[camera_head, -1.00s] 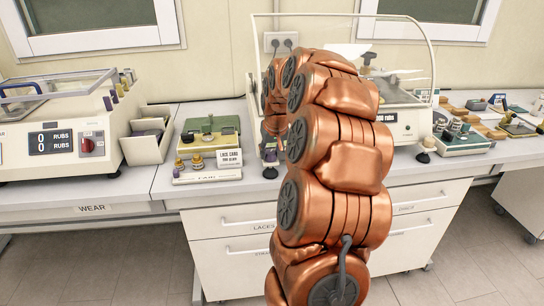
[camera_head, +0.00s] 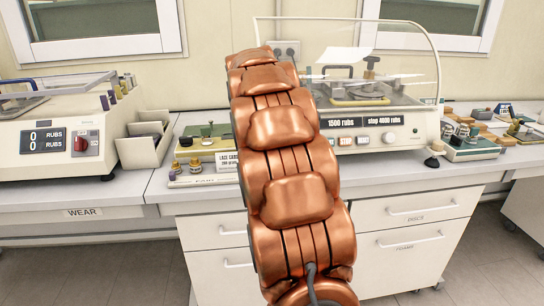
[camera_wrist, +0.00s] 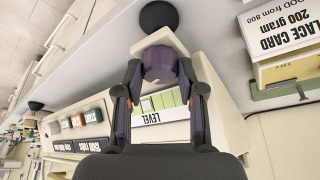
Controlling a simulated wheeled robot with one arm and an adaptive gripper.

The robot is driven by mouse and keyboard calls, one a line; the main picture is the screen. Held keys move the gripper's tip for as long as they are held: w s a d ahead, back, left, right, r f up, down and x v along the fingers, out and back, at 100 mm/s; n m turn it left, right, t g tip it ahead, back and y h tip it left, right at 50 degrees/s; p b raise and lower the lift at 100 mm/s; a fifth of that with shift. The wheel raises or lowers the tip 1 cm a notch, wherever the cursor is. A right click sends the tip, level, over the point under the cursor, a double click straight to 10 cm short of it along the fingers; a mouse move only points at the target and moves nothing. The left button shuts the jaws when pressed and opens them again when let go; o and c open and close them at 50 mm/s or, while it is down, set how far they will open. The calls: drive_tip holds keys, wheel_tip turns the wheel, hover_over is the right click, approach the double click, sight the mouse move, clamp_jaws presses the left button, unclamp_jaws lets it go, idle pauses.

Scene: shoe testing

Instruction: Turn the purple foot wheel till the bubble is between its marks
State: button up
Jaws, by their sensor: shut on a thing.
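In the wrist view the purple foot wheel (camera_wrist: 158,62) sits at the corner of the cream rub machine, above a black round foot (camera_wrist: 158,17). My gripper (camera_wrist: 160,73) has one finger on each side of the wheel and is shut on it.
A lace card stand (camera_head: 205,150) is close on the left of my arm, and its card (camera_wrist: 285,30) shows in the wrist view. The WEAR machine (camera_head: 60,135) stands farther left. Small pots and blocks (camera_head: 475,140) lie at the right. Drawers are below the bench.

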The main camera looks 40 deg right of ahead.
drive_tip(key=shift+s+d, duration=0.1)
idle(0.3)
drive_tip(key=o, duration=1.1)
drive_tip(key=shift+o, duration=0.2)
drive_tip(key=shift+r, duration=0.1)
drive_tip(key=v, duration=1.2)
